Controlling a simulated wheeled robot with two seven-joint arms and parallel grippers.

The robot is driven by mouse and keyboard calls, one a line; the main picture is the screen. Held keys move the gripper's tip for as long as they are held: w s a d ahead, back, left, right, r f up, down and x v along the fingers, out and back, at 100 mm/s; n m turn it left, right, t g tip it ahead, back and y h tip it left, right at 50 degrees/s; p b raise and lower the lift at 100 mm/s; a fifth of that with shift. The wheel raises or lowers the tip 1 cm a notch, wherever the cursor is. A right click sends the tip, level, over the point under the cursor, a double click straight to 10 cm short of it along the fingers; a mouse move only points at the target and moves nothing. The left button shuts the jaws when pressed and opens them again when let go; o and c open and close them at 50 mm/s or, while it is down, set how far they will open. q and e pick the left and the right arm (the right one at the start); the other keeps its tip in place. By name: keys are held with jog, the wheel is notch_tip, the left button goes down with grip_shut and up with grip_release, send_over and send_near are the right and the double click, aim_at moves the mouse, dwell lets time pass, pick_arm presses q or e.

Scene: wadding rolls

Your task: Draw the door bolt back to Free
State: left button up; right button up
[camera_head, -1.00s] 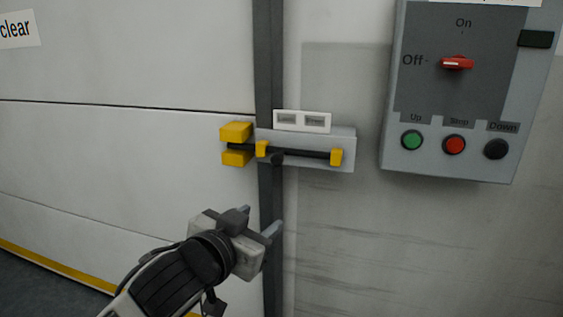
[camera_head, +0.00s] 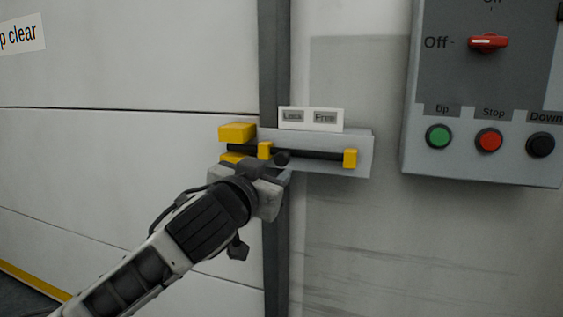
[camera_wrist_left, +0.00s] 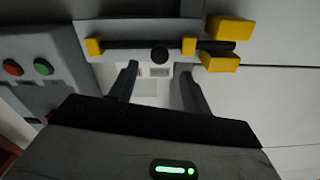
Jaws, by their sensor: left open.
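The door bolt (camera_head: 315,154) is a dark rod on a grey plate (camera_head: 362,142), running through two yellow guides. Its left end reaches into the yellow keeper (camera_head: 237,132) on the door. Its round dark knob (camera_head: 282,158) is just right of the left guide, under the Lock side of the Lock/Free label (camera_head: 311,118). My left gripper (camera_head: 268,170) is just below the knob, its fingers partly hidden. In the left wrist view, the knob (camera_wrist_left: 159,55) is centred between the open fingers (camera_wrist_left: 158,72), slightly beyond their tips. My right gripper is not in view.
A grey control box (camera_head: 485,95) with a red switch at Off and green, red and black buttons hangs to the right. A dark door post (camera_head: 275,250) runs behind the bolt. The wall between plate and box is clear.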

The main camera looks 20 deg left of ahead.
aim_at(280, 161)
pick_arm(q)
jog(key=w, duration=0.8)
jog(key=shift+d, duration=0.15)
jog(key=shift+c, duration=0.2)
